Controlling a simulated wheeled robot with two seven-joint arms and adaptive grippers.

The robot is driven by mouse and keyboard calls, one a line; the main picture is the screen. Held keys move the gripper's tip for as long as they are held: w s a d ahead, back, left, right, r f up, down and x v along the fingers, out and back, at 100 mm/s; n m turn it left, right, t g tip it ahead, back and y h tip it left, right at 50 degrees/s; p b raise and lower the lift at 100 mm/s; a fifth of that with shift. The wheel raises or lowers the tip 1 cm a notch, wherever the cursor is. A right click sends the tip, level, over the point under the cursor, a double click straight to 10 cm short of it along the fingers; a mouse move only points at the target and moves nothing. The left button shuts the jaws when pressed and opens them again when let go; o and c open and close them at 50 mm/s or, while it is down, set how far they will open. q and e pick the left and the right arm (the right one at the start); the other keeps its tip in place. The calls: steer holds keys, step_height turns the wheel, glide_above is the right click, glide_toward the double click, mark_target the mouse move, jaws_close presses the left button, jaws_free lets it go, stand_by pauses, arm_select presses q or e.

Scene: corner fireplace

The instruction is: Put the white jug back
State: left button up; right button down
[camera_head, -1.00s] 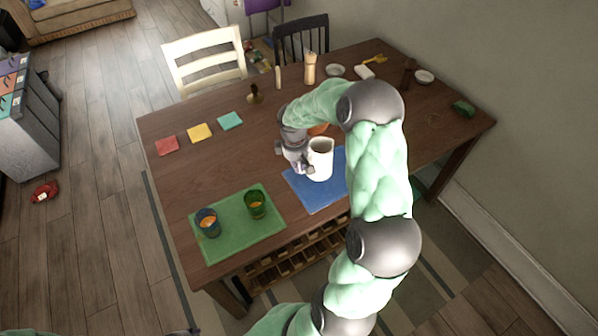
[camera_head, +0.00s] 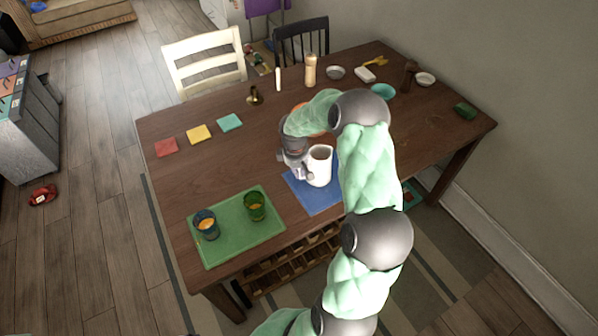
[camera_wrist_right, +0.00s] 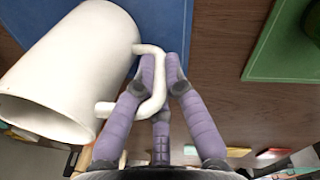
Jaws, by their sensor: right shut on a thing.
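The white jug (camera_head: 319,166) is upright at the blue mat (camera_head: 310,201), over its upper part. I cannot tell whether its base touches the mat. In the right wrist view the jug (camera_wrist_right: 72,72) fills the left side, its open rim towards the camera, with the blue mat (camera_wrist_right: 170,22) behind it. My right gripper (camera_head: 303,169) is at the jug's left side. In the wrist view its purple fingers (camera_wrist_right: 163,68) are shut on the jug's handle. My right arm covers the mat's right part. My left gripper is not in view.
A green mat (camera_head: 224,250) with two glasses (camera_head: 207,226) (camera_head: 255,207) lies at the front left. Coloured coasters (camera_head: 199,134) lie at the left. A candle holder (camera_head: 255,96), pepper mill (camera_head: 310,71) and bowls (camera_head: 383,91) stand farther back. The table's left middle is clear.

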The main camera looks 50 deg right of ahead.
steer(key=c, duration=1.3)
jaws_free()
steer(key=shift+f, duration=0.15)
steer(key=shift+r, duration=0.35)
step_height(320, 180, up, 12)
steer(key=a+p, duration=0.1)
steer(key=p, duration=0.2)
steer(key=shift+a+f, duration=0.15)
steer(key=shift+f, duration=0.05)
